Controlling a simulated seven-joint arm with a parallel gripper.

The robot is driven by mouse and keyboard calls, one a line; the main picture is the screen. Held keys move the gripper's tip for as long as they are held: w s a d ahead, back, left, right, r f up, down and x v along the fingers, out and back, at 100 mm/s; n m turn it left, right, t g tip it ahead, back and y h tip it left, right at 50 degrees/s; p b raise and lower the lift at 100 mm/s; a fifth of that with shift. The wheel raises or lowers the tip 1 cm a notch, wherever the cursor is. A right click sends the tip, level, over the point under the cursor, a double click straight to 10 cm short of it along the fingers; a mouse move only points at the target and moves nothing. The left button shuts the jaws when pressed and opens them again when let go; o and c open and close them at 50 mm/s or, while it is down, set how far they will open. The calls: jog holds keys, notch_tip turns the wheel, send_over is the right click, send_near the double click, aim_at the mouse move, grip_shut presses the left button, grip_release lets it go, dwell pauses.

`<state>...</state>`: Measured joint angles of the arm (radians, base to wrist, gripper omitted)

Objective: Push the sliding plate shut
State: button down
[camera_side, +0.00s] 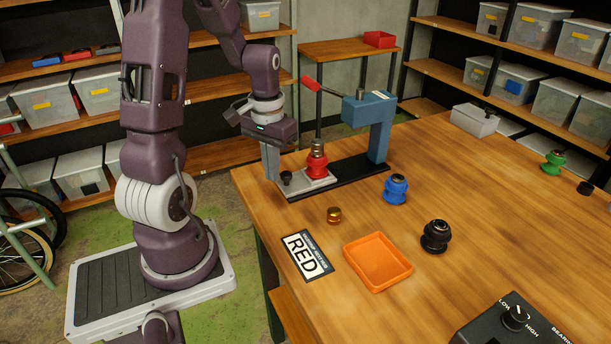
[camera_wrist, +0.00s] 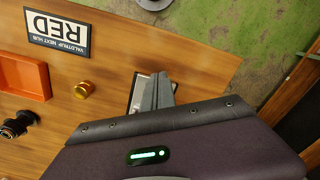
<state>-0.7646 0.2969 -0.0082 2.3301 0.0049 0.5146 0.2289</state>
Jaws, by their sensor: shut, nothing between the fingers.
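The sliding plate (camera_side: 318,184) is a grey slab on a black base rail under the blue press (camera_side: 378,119). It juts out to the left of the press. A red hub (camera_side: 317,166) with a metal piece on top stands on it, and a dark knob (camera_side: 286,178) sits at its left end. My gripper (camera_side: 272,177) is shut and empty, pointing down at the plate's left end, beside the knob. I cannot tell whether it touches the plate. In the wrist view the shut fingers (camera_wrist: 160,86) cover most of the plate's visible end.
A blue hub (camera_side: 396,189), a brass piece (camera_side: 334,214), a black hub (camera_side: 435,236), an orange tray (camera_side: 377,262) and a RED card (camera_side: 307,255) lie in front of the press. The press's red-handled lever (camera_side: 312,84) reaches out above the plate. The table's left edge is close to my gripper.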

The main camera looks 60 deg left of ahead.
aim_at(313, 172)
jog(key=shift+f, duration=0.1)
jog(key=shift+f, duration=1.6)
jog(key=shift+w, duration=5.15)
jog(key=shift+s+r, duration=0.25)
jog(key=shift+r, duration=0.6)
jog(key=shift+s+r, duration=0.3)
jog(key=shift+r, duration=0.5)
jog(key=shift+s+r, duration=0.25)
jog(key=shift+r, duration=0.6)
jog(key=shift+r, duration=0.1)
